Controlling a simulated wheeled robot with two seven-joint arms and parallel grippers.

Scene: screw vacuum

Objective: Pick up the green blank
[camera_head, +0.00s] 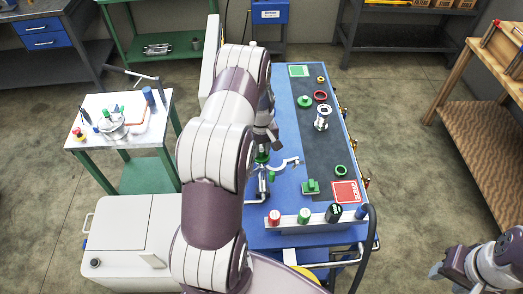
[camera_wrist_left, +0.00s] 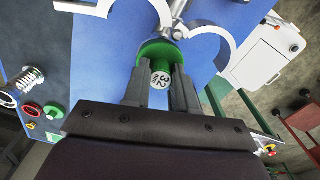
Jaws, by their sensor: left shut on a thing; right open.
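My left gripper (camera_wrist_left: 161,88) is shut on the green blank (camera_wrist_left: 157,50), a round green piece with a white label reading 32 on its end. In the head view the green blank (camera_head: 262,154) shows partly beneath my left wrist, above the blue cart top (camera_head: 288,120). My left fingertips are mostly hidden there by the arm. An open silver clamp (camera_head: 287,163) is close by the blank; it also shows in the left wrist view (camera_wrist_left: 228,28). I cannot tell whether blank and clamp touch. My right gripper (camera_head: 437,270) is open and empty at the lower right, away from the cart.
A dark mat on the cart holds a green part (camera_head: 305,101), red ring (camera_head: 320,96), silver flanged piece (camera_head: 322,118), green ring (camera_head: 341,170), green block (camera_head: 311,187) and red scrap square (camera_head: 345,192). A rack (camera_head: 320,222) with several capped cylinders stands at the near edge.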

